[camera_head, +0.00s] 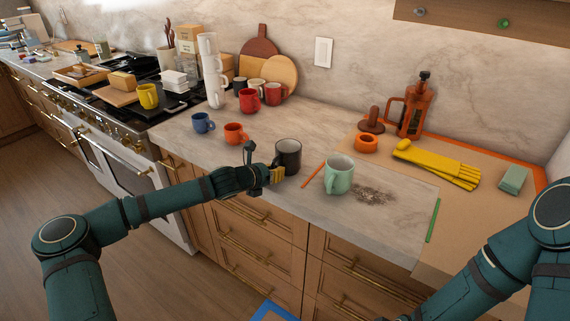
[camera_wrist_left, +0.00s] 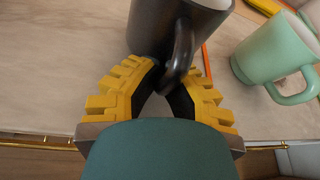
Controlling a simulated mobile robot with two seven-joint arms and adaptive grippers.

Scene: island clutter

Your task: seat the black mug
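The black mug (camera_head: 288,154) stands upright on the marble counter, or very close above it; its underside is not clear. My left gripper (camera_head: 276,174) is at its near left side. In the left wrist view the mug (camera_wrist_left: 172,22) fills the top, and its handle (camera_wrist_left: 183,50) lies between the yellow-padded fingers (camera_wrist_left: 166,92). The dark fingertips close in on the handle from both sides and appear to touch it. My right arm enters at the lower right of the head view; its gripper is not visible.
A mint mug (camera_head: 338,176) stands close right of the black mug, with an orange stick (camera_head: 312,175) between them. Red-orange (camera_head: 235,134) and blue (camera_head: 203,123) mugs stand to the left. Dark crumbs (camera_head: 375,196) lie right of the mint mug. Yellow gloves (camera_head: 440,165) lie farther right.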

